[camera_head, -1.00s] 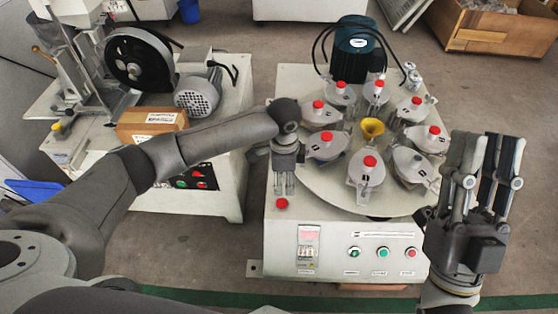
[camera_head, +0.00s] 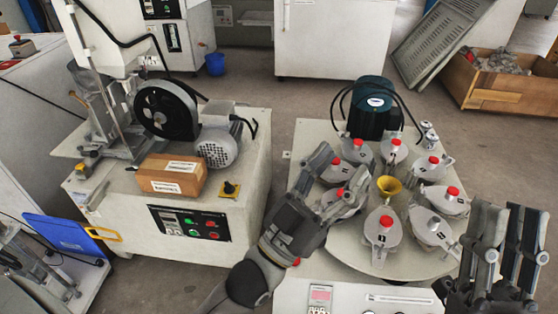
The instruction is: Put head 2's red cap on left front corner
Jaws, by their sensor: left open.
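The round plate (camera_head: 350,240) of the testing machine carries several grey heads around a yellow funnel (camera_head: 388,187). The front-right head (camera_head: 434,228) shows no red cap; its label is too small to read surely. The other heads carry red caps, such as the front one (camera_head: 386,221). A loose red cap (camera_head: 297,262) lies on the machine's left front corner, mostly hidden by my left arm. My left gripper (camera_head: 335,172) is open, with its fingers beside and over the left head and its red cap (camera_head: 340,192). My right gripper (camera_head: 510,218) is open and empty at the lower right.
A dark green motor (camera_head: 371,108) with black cables stands behind the plate. A white machine (camera_head: 150,225) with a cardboard box (camera_head: 172,177) stands to the left. A wooden crate (camera_head: 500,95) lies at the back right. The floor between is clear.

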